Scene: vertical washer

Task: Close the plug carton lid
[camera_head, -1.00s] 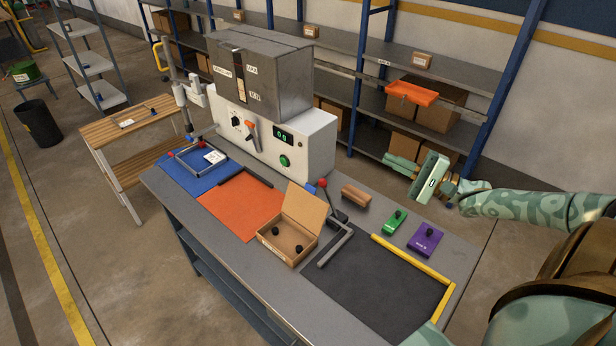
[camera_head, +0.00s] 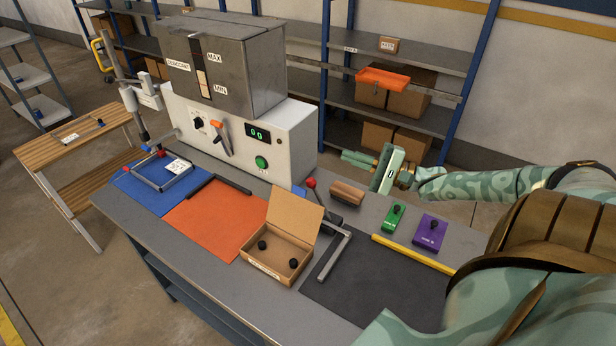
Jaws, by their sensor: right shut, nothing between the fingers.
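The plug carton (camera_head: 272,275) is a small brown cardboard box on the workbench, between the orange mat and the dark mat. Its lid (camera_head: 295,218) stands open, hinged at the far side and leaning back. Two black plugs (camera_head: 262,245) are inside. My right gripper (camera_head: 352,158) is shut and empty, above the far right part of the bench, well apart from the carton and pointing left. My left gripper is not in view.
A grey machine (camera_head: 245,140) stands at the back of the bench. A red-knobbed lever (camera_head: 311,184) and a grey bracket (camera_head: 333,255) are close to the carton's right. A wooden block (camera_head: 347,193), a green block (camera_head: 394,217) and a purple block (camera_head: 430,232) lie further right.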

